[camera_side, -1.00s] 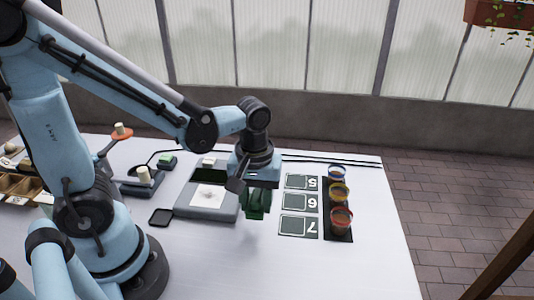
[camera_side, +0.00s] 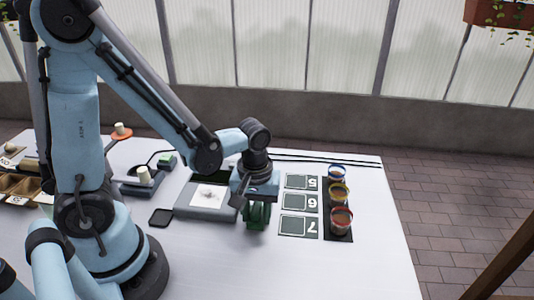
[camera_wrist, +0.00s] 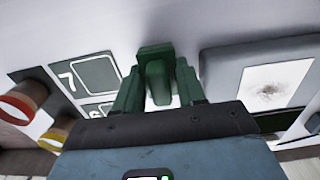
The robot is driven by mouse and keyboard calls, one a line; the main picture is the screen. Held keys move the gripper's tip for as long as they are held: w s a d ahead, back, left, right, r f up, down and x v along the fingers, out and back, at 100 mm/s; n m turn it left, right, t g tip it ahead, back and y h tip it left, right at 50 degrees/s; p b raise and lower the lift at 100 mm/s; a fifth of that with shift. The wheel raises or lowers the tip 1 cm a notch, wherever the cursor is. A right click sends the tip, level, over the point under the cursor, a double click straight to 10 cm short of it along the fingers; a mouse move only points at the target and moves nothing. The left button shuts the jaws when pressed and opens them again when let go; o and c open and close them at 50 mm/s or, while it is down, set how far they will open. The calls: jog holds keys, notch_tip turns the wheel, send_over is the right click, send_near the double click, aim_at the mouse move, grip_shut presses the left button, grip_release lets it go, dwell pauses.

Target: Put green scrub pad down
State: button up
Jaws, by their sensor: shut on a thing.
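My gripper (camera_side: 257,215) points down over the white table, between the grey tray and the numbered cards. In the wrist view its dark green fingers (camera_wrist: 157,92) are shut on the green scrub pad (camera_wrist: 154,55), which sticks out between and beyond the fingertips. In the side view the fingers largely hide the pad, and I cannot tell whether it touches the table.
The grey tray (camera_side: 185,212) with a smudged white sheet (camera_side: 208,196) is left of my gripper. Dark cards numbered 5, 6 and 7 (camera_side: 298,227) lie to its right, then cups (camera_side: 341,221) on a black strip. The front table area (camera_side: 290,275) is clear.

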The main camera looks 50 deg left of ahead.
aim_at(256, 207)
jog(key=shift+f, duration=0.15)
jog(key=o, duration=1.1)
notch_tip(256, 207, up, 14)
jog(key=a+m+t, duration=0.2)
jog(key=m+t, duration=0.5)
jog(key=m, duration=0.2)
jog(key=shift+w+a, duration=0.35)
jog(key=shift+a, duration=0.05)
jog(key=shift+f, duration=0.1)
